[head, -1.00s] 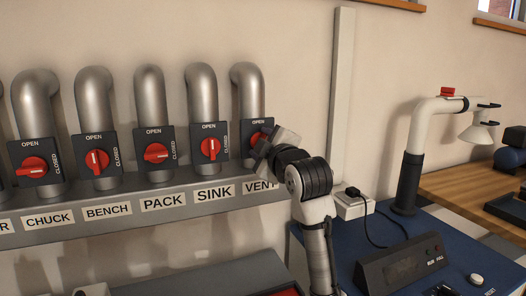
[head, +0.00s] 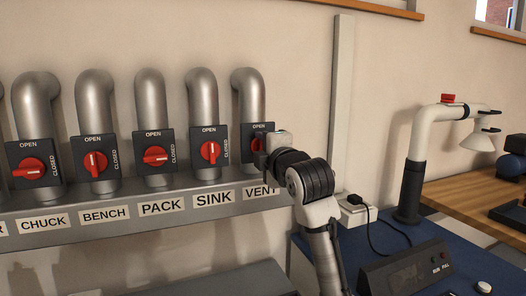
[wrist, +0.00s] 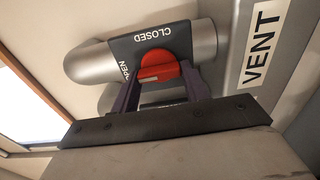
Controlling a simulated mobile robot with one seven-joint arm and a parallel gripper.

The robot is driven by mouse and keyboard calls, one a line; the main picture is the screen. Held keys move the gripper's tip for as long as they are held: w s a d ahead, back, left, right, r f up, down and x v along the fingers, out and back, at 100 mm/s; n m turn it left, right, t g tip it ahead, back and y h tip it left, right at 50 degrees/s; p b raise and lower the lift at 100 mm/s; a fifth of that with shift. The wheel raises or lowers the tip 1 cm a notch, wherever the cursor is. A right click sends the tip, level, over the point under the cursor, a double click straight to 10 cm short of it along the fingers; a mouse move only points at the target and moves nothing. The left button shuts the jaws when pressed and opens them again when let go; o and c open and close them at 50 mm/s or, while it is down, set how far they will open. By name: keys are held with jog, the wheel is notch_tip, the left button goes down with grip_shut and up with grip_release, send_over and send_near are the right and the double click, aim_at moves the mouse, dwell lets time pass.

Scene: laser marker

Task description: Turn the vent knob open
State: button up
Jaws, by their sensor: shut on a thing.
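The red vent knob (head: 257,144) sits on the dark vent panel (head: 246,131), above the VENT label, mostly hidden behind my gripper (head: 268,146) in the head view. In the wrist view the red knob (wrist: 160,66) lies between the two fingers of my gripper (wrist: 162,84), which is shut on it. A pale mark on the knob runs roughly left-right in the wrist view. OPEN is printed at the left of the panel (wrist: 152,40) there and CLOSED at its top.
The sink knob (head: 210,152) is close on the left, with the pack, bench and chuck knobs beyond it. A grey labelled ledge (head: 180,222) runs beneath. At right are a white vertical duct (head: 342,100), a blue bench and a white jointed arm (head: 423,125).

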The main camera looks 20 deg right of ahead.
dwell(0.3)
jog(key=o, duration=1)
jog(key=shift+s, duration=0.1)
jog(key=s+b, duration=0.1)
jog(key=s, duration=0.6)
jog(key=s+b, duration=0.1)
jog(key=s, duration=0.5)
jog(key=shift+s+d, duration=0.2)
jog(key=shift+s, duration=0.15)
